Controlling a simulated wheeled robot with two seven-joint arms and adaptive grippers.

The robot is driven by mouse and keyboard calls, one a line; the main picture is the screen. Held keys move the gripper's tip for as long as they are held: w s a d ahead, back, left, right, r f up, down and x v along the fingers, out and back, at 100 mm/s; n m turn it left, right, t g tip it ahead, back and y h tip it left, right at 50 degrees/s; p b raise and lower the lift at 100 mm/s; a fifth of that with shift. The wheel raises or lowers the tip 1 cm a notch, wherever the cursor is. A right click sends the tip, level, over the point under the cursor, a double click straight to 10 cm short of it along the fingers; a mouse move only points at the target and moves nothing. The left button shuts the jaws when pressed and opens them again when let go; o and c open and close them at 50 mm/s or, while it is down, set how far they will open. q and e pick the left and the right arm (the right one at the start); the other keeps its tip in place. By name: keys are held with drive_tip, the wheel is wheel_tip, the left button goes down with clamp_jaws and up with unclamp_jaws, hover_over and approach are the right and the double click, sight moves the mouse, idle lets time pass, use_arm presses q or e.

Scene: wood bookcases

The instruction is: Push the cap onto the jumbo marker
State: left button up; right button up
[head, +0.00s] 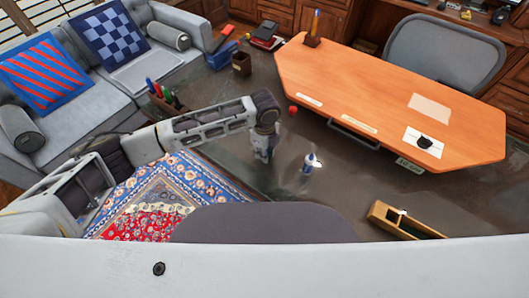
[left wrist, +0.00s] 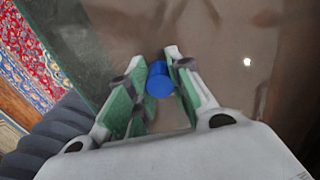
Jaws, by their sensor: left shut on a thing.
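My left gripper (head: 262,152) hangs over the grey-brown surface near the middle of the head view. In the left wrist view, its green-padded fingers (left wrist: 160,88) are shut on a blue cylindrical thing, which looks like the cap (left wrist: 158,82). The cap is hard to make out in the head view. A small blue and white thing, which looks like the jumbo marker (head: 309,164), is a short way right of the left gripper, apart from it. Its exact tilt is too small to tell. My right gripper is not in view.
An orange wooden desk (head: 375,90) stands at the back right. A wooden tray (head: 400,222) lies at the lower right. A small red thing (head: 292,111) is beyond the gripper. A holder with pens (head: 163,98) stands by the sofa (head: 110,75). A patterned rug (head: 165,195) is at the lower left.

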use_arm(q)
drive_tip(key=shift+r, duration=4.95)
